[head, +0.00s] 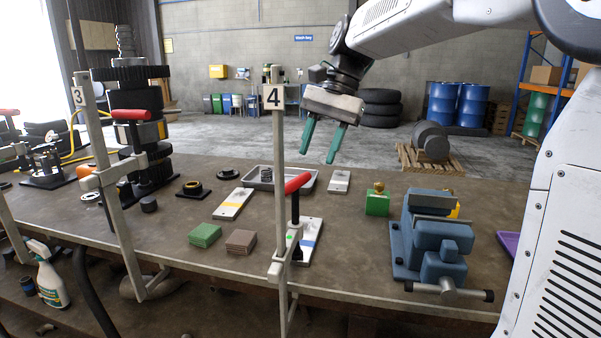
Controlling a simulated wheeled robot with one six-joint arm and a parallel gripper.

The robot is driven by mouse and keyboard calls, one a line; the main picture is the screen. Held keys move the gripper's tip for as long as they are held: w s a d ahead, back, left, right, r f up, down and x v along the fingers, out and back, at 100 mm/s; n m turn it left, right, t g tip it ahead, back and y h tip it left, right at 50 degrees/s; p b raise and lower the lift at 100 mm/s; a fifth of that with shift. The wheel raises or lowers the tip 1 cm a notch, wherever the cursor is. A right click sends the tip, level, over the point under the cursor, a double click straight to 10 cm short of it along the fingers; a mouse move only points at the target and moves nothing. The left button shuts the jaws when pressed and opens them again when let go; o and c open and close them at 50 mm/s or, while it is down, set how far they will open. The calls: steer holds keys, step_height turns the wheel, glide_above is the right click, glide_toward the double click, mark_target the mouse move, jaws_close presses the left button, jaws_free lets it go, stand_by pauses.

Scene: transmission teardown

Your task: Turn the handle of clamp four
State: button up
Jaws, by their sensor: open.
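Clamp four (281,200) stands upright at the table's front edge, marked by a sign with the number 4 (273,97). Its handle (297,184) has a red grip, tilted up to the right, on a black stem. My gripper (323,146) has two green fingers, spread apart and empty. It hangs above the table, up and to the right of the red handle, and is apart from it. In the picture the fingers point down and slightly left.
A blue vise (432,240) stands on the table at the right, with a green container (377,201) beside it. Clamp three (112,190) stands at the left. Green pads (204,235), brown pads (241,242) and a grey tray (306,186) lie around clamp four.

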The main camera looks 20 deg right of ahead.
mark_target(299, 178)
steer(key=shift+m+y, duration=0.4)
steer(key=shift+m, duration=0.2)
steer(key=w+a+f, duration=0.1)
steer(key=f, duration=0.1)
steer(key=w+f, duration=0.1)
steer(key=f, duration=0.1)
steer(key=w+a+f, duration=0.1)
steer(key=f, duration=0.1)
steer(key=shift+w+a+f, duration=0.2)
steer(key=shift+a+f, duration=0.1)
jaws_close()
